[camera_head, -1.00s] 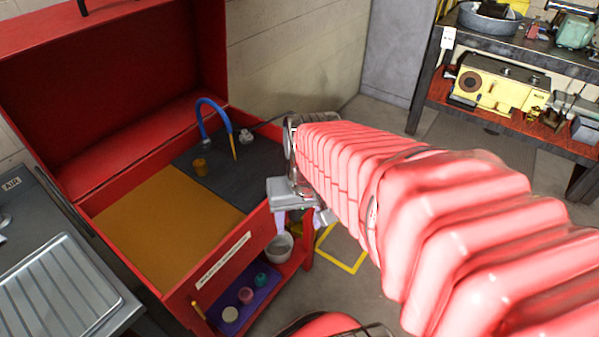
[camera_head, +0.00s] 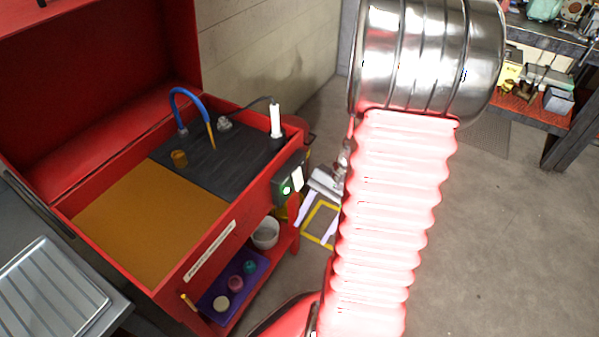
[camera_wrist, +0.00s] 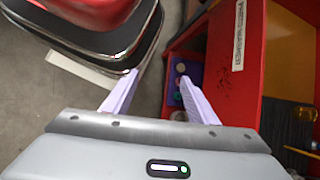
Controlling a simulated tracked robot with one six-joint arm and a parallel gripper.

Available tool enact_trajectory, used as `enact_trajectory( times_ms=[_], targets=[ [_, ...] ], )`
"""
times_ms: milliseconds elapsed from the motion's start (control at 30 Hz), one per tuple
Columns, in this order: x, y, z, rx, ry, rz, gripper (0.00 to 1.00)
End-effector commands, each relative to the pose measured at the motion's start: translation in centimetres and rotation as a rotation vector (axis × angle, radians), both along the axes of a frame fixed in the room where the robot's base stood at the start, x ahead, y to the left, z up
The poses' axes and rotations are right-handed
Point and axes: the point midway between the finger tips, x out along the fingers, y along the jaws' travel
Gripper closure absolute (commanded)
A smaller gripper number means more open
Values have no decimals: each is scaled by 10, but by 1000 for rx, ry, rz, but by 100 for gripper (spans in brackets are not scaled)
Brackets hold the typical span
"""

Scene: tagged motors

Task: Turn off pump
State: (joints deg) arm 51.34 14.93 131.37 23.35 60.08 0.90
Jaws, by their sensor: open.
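The red parts washer (camera_head: 225,255) stands open at the left, with a blue hose (camera_head: 190,95) curving over its dark deck. On its right front corner is a dark switch box (camera_head: 284,186) with a glowing green button (camera_head: 286,190) and a pale tag. A white cylinder (camera_head: 276,120) with a black cable stands on the deck behind the box. My gripper (camera_head: 316,212) is partly hidden behind my arm, right of and apart from the box. Its pale lilac fingers are open and empty in the wrist view (camera_wrist: 158,98), which also shows the washer's labelled front (camera_wrist: 237,60). The switch box is not visible there.
A lower shelf holds a white bucket (camera_head: 265,233) and a purple tray (camera_head: 218,302) with small round pieces. A grey metal counter (camera_head: 50,285) is at left. A cluttered workbench (camera_head: 550,118) stands at back right. The floor between is clear.

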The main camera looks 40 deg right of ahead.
Motion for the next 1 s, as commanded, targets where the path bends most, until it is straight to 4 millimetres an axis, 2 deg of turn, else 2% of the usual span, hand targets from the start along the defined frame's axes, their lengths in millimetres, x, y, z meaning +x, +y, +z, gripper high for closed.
enact_trajectory(
  times_ms=[100, 567, 1000],
  targets=[
    [-3, -7, -16, 89, 21, -106, 47],
    [-2, -34, -67, 429, 40, -512, 47],
    [9, -80, -113, 771, -30, -923, 47]
  ],
)
